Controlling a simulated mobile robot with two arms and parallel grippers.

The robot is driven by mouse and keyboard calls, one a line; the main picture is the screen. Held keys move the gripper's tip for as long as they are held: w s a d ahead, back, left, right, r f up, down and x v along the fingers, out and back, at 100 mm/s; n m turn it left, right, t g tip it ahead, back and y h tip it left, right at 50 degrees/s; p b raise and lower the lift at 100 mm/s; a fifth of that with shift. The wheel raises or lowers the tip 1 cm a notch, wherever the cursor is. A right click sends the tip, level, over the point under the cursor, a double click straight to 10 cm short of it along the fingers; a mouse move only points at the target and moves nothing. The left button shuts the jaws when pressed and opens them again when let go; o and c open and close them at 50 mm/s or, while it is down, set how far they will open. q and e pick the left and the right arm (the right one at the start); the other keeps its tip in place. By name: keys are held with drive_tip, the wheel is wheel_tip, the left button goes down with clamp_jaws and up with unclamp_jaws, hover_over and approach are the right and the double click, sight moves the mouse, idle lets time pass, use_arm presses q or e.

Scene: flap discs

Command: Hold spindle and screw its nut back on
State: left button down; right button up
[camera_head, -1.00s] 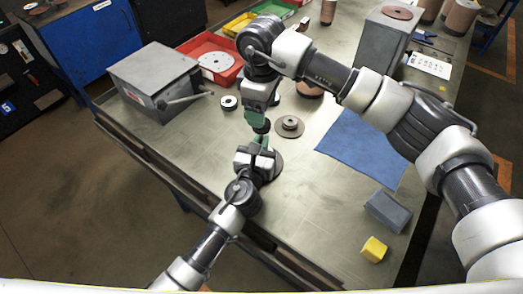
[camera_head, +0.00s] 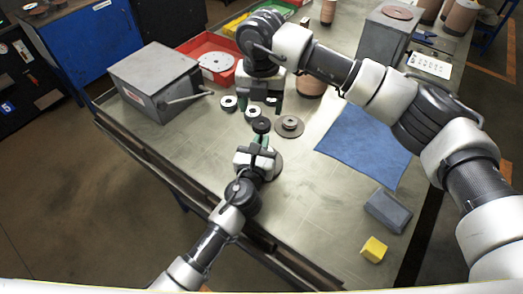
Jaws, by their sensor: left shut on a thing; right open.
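The spindle stands on the table with its round base (camera_head: 276,168) showing beside my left gripper. My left gripper (camera_head: 262,141) is shut on the spindle's shaft, which is mostly hidden. A dark round piece (camera_head: 261,125) sits at the top, just above the green fingers. It looks like the nut; how far it is threaded I cannot tell. My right gripper (camera_head: 264,104) is open above and behind it, apart from it, with its green fingers pointing down.

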drive_tip(key=n, duration=0.6)
drive_tip(key=shift+r, duration=0.15)
drive_tip(key=n, duration=0.6)
drive_tip(key=shift+r+n, duration=0.2)
drive_tip(key=shift+n, duration=0.1)
drive_tip(key=n, duration=0.6)
drive_tip(key=shift+r, duration=0.15)
drive_tip(key=n, duration=0.4)
drive_tip(key=shift+r, duration=0.1)
drive_tip(key=n, duration=0.4)
drive_tip(key=shift+r, duration=0.1)
drive_tip(key=n, duration=0.6)
drive_tip(key=shift+r, duration=0.15)
drive_tip(key=n, duration=0.6)
drive_tip(key=shift+r, duration=0.2)
drive_tip(key=n, duration=0.5)
drive_tip(key=shift+r, duration=0.1)
